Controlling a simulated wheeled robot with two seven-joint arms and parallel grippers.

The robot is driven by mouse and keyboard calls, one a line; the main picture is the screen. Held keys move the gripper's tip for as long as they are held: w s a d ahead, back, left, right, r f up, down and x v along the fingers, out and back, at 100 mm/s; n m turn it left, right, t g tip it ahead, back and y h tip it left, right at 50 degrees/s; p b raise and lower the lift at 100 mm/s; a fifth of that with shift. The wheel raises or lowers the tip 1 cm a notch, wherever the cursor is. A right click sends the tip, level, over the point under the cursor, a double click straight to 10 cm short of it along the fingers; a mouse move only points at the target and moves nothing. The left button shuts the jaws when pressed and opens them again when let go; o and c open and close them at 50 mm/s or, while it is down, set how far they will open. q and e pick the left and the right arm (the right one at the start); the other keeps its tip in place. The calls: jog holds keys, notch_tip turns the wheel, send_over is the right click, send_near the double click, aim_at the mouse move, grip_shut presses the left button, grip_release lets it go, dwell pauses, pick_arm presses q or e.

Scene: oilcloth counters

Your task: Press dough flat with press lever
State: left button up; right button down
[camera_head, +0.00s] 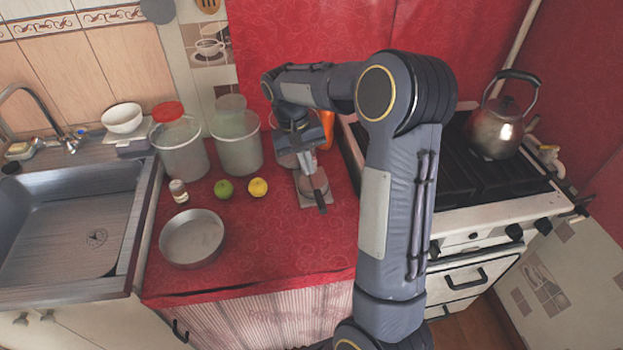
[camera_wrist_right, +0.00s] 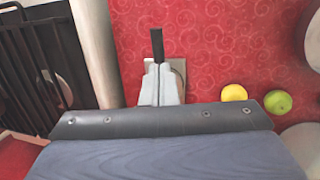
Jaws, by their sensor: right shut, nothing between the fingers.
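The press stands on the red counter, and its pale square base (camera_head: 304,199) shows beside my right gripper. Its dark lever handle (camera_head: 320,200) points toward the counter's front edge. In the right wrist view the lever handle (camera_wrist_right: 157,44) sticks out beyond my fingertips, and a corner of the base (camera_wrist_right: 179,68) shows beside them. My right gripper (camera_head: 309,170) is shut and empty, pointing down over the press; its closed fingers (camera_wrist_right: 158,72) also show in the wrist view. I cannot tell whether they touch the lever. I cannot make out the dough. My left gripper is out of view.
A green apple (camera_head: 224,189), a yellow lemon (camera_head: 258,187), a small jar (camera_head: 178,191) and a round pan (camera_head: 192,238) lie left of the press. Large containers (camera_head: 236,141) stand behind. The stove (camera_head: 480,190) with a kettle (camera_head: 495,127) is right, the sink (camera_head: 70,235) left.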

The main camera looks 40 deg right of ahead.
jog(key=s+a+r+n+t+y, duration=0.25)
jog(key=s+a+r+t, duration=0.4)
jog(key=s, duration=0.65)
jog(key=s+a+f+n+t+y, duration=0.2)
jog(key=s+a+y, duration=0.1)
jog(key=s+a, duration=0.6)
notch_tip(320, 180, up, 3)
jog(key=m+g+h+p, duration=0.1)
jog(key=m+g+p, duration=0.1)
jog(key=m+g, duration=0.25)
send_over(321, 200)
jog(key=s+a, duration=0.3)
jog(key=s, duration=0.1)
jog(key=w+d+f+g, duration=0.2)
jog(key=w+d+f, duration=0.25)
jog(key=d, duration=0.25)
jog(key=x, duration=0.4)
jog(key=p+x, duration=0.1)
jog(key=x, duration=0.4)
jog(key=p+x, duration=0.1)
jog(key=x, duration=0.4)
jog(key=shift+d+f, duration=0.1)
jog(key=shift+d, duration=0.15)
jog(key=shift+h, duration=0.25)
